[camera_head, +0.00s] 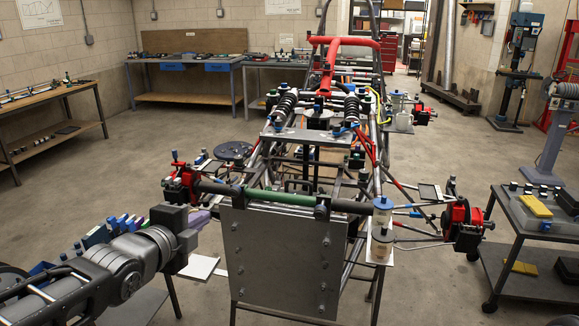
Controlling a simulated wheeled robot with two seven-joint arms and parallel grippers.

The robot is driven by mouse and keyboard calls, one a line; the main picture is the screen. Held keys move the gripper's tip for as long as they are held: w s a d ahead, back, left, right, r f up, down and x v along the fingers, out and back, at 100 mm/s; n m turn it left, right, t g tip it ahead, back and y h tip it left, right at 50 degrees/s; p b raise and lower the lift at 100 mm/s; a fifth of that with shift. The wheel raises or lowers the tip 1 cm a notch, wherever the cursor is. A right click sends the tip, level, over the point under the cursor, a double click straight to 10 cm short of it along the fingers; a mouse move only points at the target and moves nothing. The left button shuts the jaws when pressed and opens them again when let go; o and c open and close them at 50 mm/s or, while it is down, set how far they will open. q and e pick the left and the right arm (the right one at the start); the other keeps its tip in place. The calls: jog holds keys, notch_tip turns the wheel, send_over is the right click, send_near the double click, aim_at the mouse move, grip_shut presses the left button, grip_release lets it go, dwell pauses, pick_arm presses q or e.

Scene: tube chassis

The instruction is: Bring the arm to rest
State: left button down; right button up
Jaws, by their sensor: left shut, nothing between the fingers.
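My left arm (115,270) reaches in from the lower left corner, its grey links pointing right and a little away. Its dark gripper (182,232) is at the left of the chassis's front panel, below the red corner part. It is shut with nothing held; the fingertips are small and hard to make out. The tube chassis (320,180) stands in the middle, with a grey metal panel (280,262) at its near end and a green tube (285,198) along the panel's top. I cannot tell whether the gripper touches anything. My right gripper is out of view.
A red hub part (180,185) and a red-and-black hub (462,222) sit at the chassis's near corners. A dark cart (530,275) stands at the right. Blue and purple items (120,225) lie close behind my left arm. Open floor (110,180) spreads at the left.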

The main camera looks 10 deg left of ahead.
pick_arm(q)
jog(key=d+f+n+g+h, duration=0.1)
jog(key=d+f+n+g, duration=0.1)
jog(key=d+f+n, duration=0.5)
jog(key=d+f+n+g+h, duration=0.15)
jog(key=f+n, duration=0.25)
jog(key=f, duration=0.7)
jog(key=d+f+n+g, duration=0.2)
jog(key=d+f+n, duration=0.35)
jog(key=f, duration=0.35)
jog(key=s+d+f+n+g, duration=0.1)
jog(key=s+d+f+g, duration=0.3)
jog(key=s+f, duration=0.8)
jog(key=s+d+f+n+g+h, duration=0.1)
jog(key=s+d+f+g, duration=0.3)
jog(key=s+f, duration=0.7)
notch_tip(320, 180, down, 2)
jog(key=shift+s+d+f+n, duration=0.15)
jog(key=shift+s+d+n, duration=0.2)
jog(key=shift+d+n, duration=0.6)
